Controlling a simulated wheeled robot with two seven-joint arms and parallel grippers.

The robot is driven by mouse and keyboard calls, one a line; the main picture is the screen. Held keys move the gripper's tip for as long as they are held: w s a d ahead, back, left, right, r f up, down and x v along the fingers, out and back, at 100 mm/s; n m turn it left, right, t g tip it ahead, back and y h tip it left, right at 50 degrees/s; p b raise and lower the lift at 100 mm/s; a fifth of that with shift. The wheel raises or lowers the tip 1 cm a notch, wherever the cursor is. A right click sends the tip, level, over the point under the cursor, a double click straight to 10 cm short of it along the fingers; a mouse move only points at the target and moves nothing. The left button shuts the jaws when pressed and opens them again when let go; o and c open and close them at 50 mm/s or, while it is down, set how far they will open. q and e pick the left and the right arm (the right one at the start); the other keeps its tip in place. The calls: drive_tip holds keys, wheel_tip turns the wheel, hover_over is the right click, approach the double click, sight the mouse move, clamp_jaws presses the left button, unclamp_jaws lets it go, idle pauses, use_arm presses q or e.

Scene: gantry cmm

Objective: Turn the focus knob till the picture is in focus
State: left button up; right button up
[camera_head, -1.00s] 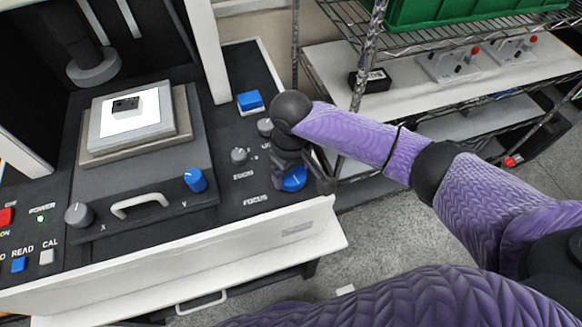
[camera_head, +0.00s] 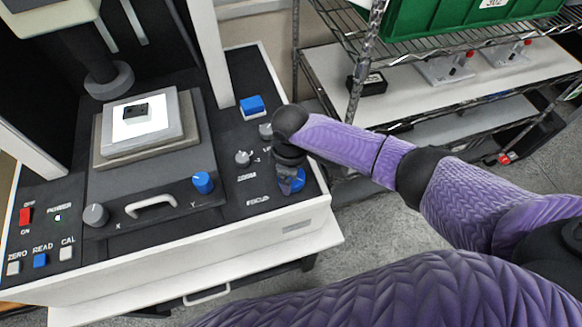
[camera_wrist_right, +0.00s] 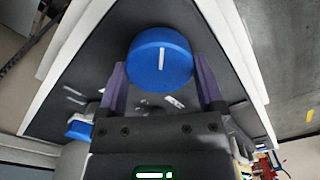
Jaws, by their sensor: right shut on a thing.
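The blue focus knob (camera_head: 293,181) sits on the right of the machine's black panel, beside the FOCUS label. My right gripper (camera_head: 289,180) is over it, shut on the knob. In the right wrist view the round blue knob (camera_wrist_right: 160,57) is between the two purple fingers of my right gripper (camera_wrist_right: 162,80), and its white pointer line runs up and down the picture. On the stage, a bright white square (camera_head: 140,121) carries a small dark block (camera_head: 136,111). No screen with a picture shows. My left gripper is not in view.
A grey zoom knob (camera_head: 243,158) and a blue button (camera_head: 252,104) lie behind the focus knob. The blue Y knob (camera_head: 203,182) and grey X knob (camera_head: 96,215) are to the left. A wire shelf (camera_head: 440,45) with a green crate (camera_head: 450,17) stands at the right.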

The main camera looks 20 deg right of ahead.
drive_tip(key=shift+r+n, duration=0.1)
drive_tip(key=shift+n, duration=0.6)
drive_tip(key=shift+p, duration=0.3)
drive_tip(key=shift+n, duration=0.3)
drive_tip(key=o, duration=1)
drive_tip(key=shift+r, duration=0.2)
wheel_tip(320, 180, up, 9)
drive_tip(key=p, duration=0.3)
drive_tip(key=shift+r, duration=0.2)
